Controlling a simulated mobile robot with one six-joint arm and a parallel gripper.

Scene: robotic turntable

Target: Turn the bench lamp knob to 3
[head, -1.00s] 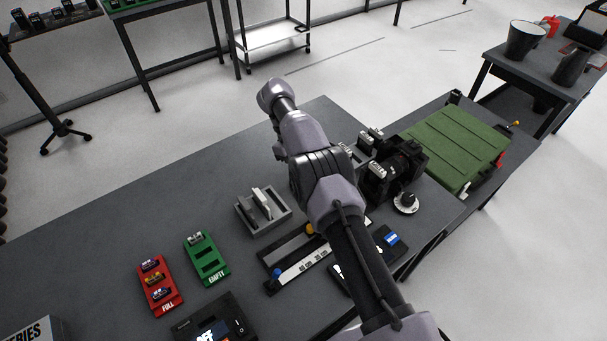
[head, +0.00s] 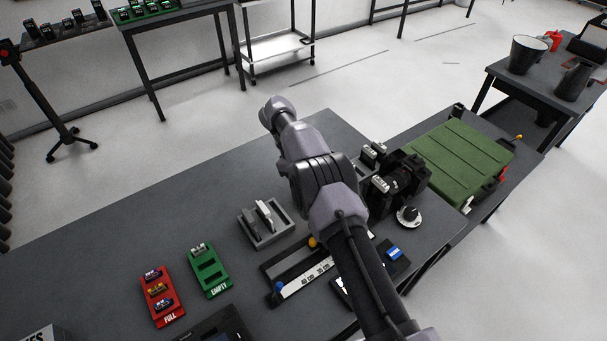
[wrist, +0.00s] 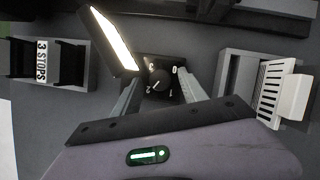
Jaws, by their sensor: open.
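In the wrist view, the bench lamp's black knob (wrist: 160,82) sits on a small dark base with white numbers 0, 1, 2 and 3 around it. Its pointer direction is too small to tell. A bright white lamp panel (wrist: 113,38) shows just up and left of the knob. My gripper (wrist: 160,76) is open, with one finger to each side of the knob. I cannot tell whether either finger touches it. In the head view, my arm hides the gripper, the knob and the lamp.
On the bench (head: 130,250) are a red tray (head: 150,284), a green tray (head: 222,283) and another dial (head: 408,215).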

